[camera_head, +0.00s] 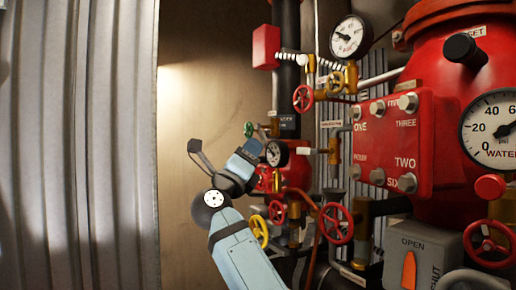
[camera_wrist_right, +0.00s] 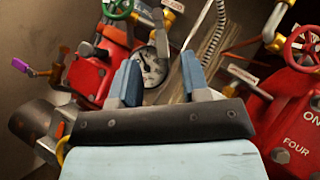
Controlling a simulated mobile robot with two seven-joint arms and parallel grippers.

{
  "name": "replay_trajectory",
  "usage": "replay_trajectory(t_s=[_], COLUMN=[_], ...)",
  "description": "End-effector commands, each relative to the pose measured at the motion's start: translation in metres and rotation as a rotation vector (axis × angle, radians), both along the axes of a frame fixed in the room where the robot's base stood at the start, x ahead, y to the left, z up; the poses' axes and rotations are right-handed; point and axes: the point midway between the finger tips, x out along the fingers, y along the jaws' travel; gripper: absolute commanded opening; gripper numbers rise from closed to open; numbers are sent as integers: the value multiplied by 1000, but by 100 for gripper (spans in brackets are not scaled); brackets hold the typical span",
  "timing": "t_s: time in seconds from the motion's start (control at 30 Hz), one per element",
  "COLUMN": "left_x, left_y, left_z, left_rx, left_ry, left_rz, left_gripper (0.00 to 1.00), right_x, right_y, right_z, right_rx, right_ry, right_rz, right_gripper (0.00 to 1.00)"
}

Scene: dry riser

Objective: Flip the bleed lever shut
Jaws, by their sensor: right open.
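An orange lever (camera_head: 409,270) stands nearly upright on a grey box (camera_head: 425,248) at the bottom right of the head view, marked OPEN above and SHUT at its right. No readable label names the bleed lever, so I cannot tell whether this is it. My right gripper (camera_head: 246,160) is left of the pipework in the head view. In the right wrist view the gripper (camera_wrist_right: 160,78) is open and empty, its blue fingers apart with a dial gauge (camera_wrist_right: 152,66) beyond them. My left gripper is not in view.
A big red body with a red panel (camera_head: 392,143) fills the right. Red handwheels (camera_head: 337,223), a yellow handwheel (camera_head: 259,231) and small gauges crowd the middle. A purple-handled lever (camera_wrist_right: 20,66) shows in the wrist view. Free room lies by the brown wall (camera_head: 205,80).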

Motion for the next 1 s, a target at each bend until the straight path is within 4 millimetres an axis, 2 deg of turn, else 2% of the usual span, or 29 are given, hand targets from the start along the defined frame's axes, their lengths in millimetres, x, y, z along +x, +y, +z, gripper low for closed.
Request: replay_trajectory(t_s=[0.03,0.1,0.23,0.4,0.77,0.87,1.0], left_x=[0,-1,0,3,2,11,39], left_y=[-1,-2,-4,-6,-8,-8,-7], left_z=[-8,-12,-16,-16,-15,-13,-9], left_rx=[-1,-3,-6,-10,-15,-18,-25], left_ry=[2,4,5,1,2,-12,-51], left_rz=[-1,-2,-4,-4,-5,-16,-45], left_gripper=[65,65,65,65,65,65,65], right_x=[-9,-19,-34,-44,-46,-54,-79], right_y=[4,9,15,19,20,26,43], right_z=[-11,-18,-28,-34,-33,-27,-10], right_rx=[2,0,-1,1,-2,-33,-127], right_ry=[0,0,0,0,-4,-41,-154], right_rz=[2,2,1,-1,-1,1,3], right_gripper=[43,43,43,43,43,43,43])
